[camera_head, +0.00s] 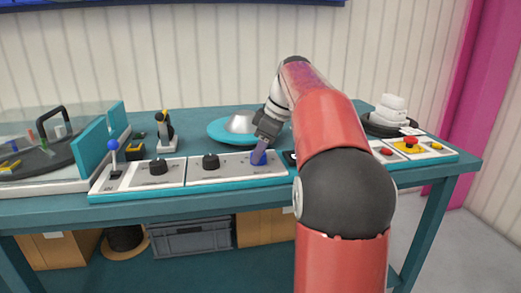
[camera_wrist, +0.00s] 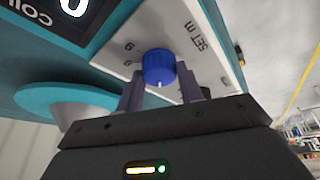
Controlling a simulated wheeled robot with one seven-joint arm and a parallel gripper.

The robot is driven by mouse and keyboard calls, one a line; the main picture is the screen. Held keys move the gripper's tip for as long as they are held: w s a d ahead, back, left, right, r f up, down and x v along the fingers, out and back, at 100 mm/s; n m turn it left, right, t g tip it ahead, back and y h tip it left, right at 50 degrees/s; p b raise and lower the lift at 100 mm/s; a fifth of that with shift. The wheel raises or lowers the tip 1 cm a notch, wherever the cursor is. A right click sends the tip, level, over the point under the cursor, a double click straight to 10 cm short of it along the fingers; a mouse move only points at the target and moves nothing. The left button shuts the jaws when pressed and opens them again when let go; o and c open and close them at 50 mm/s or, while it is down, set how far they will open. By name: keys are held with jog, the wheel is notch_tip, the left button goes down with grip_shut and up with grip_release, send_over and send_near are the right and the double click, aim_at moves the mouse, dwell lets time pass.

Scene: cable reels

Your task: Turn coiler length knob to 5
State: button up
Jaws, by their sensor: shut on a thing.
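The blue length knob (camera_wrist: 158,69) stands on a white panel plate (camera_wrist: 185,35) between my two fingers in the wrist view. A short white mark shows on its near lower side. "SET M" and small digits are printed around it, turned over in this view; the number under the mark cannot be read. My gripper (camera_wrist: 162,84) is shut on the knob, one finger on each side. In the head view my gripper (camera_head: 263,142) reaches down to the blue knob (camera_head: 258,158) at the right end of the left-hand panel.
A dark display (camera_wrist: 70,15) shows a lit "0". Two black knobs (camera_head: 158,167) (camera_head: 210,161) and a blue-topped lever (camera_head: 113,146) stand left of my gripper. A teal reel (camera_head: 220,131) lies behind. Red and yellow buttons (camera_head: 410,143) sit at right.

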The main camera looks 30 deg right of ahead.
jog(key=n+g, duration=0.1)
jog(key=n, duration=0.2)
jog(key=n+g+y, duration=0.1)
jog(key=n, duration=0.2)
jog(key=shift+w+d, duration=0.1)
jog(key=shift+w, duration=0.1)
dwell(0.5)
jog(key=o, duration=1)
